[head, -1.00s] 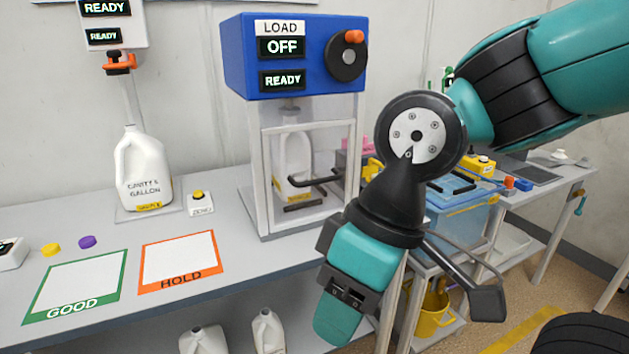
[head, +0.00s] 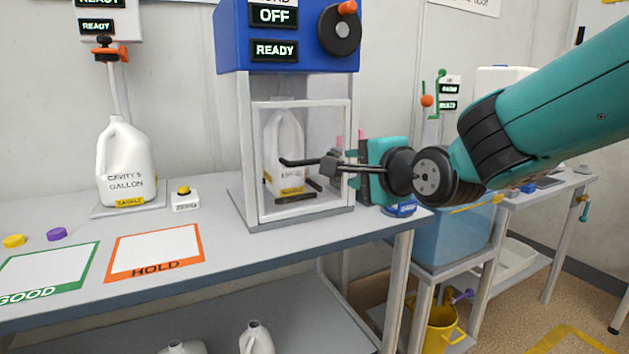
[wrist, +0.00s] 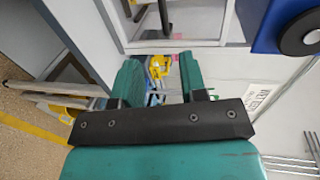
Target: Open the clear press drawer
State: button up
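The press (head: 288,45) has a blue head reading OFF and READY. Its clear drawer (head: 325,180), in a pale frame, is closed under the head, with a white jug (head: 285,145) inside. A black handle (head: 305,162) sticks out from the drawer's front. My gripper (head: 352,168) is level with the handle, close to its outer end. In the wrist view my gripper (wrist: 160,80) shows two teal fingers apart with nothing gripped between them. Dark bars, perhaps the handle (wrist: 164,15), show beyond the fingertips. I cannot tell whether the fingers touch the handle.
A jug on a scale (head: 126,165) stands left of the press, by a yellow button box (head: 185,198). The GOOD (head: 50,272) and HOLD (head: 155,252) mats lie empty in front. A clear blue tub (head: 450,235) and a yellow bucket (head: 443,325) stand right of the bench.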

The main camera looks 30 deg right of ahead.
aim_at(316, 162)
jog(key=p+x, duration=0.7)
jog(key=x, duration=1)
jog(key=shift+w+r, duration=0.15)
jog(key=shift+w, duration=0.1)
grip_shut()
